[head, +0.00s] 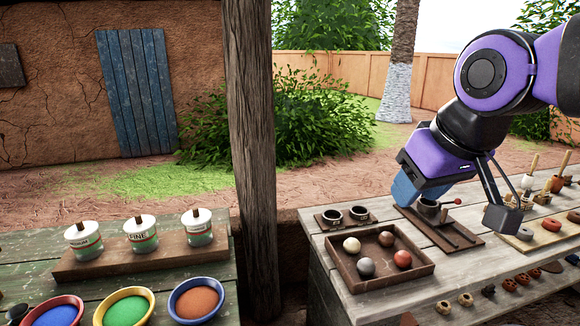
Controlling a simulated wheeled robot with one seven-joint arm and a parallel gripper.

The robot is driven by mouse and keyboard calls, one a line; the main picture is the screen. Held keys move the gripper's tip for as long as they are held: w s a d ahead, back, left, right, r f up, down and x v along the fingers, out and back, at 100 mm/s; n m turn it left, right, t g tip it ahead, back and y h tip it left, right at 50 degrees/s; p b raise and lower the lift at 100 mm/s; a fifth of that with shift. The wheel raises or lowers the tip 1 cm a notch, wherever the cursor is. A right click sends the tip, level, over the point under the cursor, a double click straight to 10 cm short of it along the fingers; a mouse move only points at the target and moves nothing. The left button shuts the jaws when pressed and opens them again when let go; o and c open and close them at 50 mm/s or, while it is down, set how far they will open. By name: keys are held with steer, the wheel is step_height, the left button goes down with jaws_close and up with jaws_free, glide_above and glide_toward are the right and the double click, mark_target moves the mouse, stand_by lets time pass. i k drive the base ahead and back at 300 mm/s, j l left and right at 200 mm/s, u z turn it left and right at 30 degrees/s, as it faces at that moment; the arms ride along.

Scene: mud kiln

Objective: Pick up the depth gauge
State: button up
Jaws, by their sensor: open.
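I cannot tell for certain which item is the depth gauge. A small brown board (474,240) on the right bench holds a dark cup (428,208) and thin dark rods (443,236). A small red knob (458,201) on a short stem shows beside the cup. My gripper (455,206) hangs over this board, pointing down. It is open, with a dark finger on the right and a blue block at the left. I see nothing held in it. My gripper hides part of the board's back.
A tray (372,280) with several balls stands left of the board, near two dark cups (345,216). Pots and brushes (540,190) crowd the right. Small clay pieces line the bench front. A post (252,150) separates a left bench with jars (142,235) and colour bowls (125,307).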

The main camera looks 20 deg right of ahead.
mark_target(545, 193)
steer(key=l+u, duration=0.15)
steer(key=l, duration=1.2)
steer(key=l+u, duration=0.15)
steer(key=l, duration=1.2)
steer(key=l+z, duration=0.2)
steer(key=l, duration=1.15)
steer(key=l+z, duration=0.2)
steer(key=l, duration=1.15)
steer(key=l+z, duration=0.2)
steer(key=i+l+z, duration=0.25)
steer(key=l, duration=0.15)
steer(key=k+l, duration=0.05)
steer(key=k, duration=0.05)
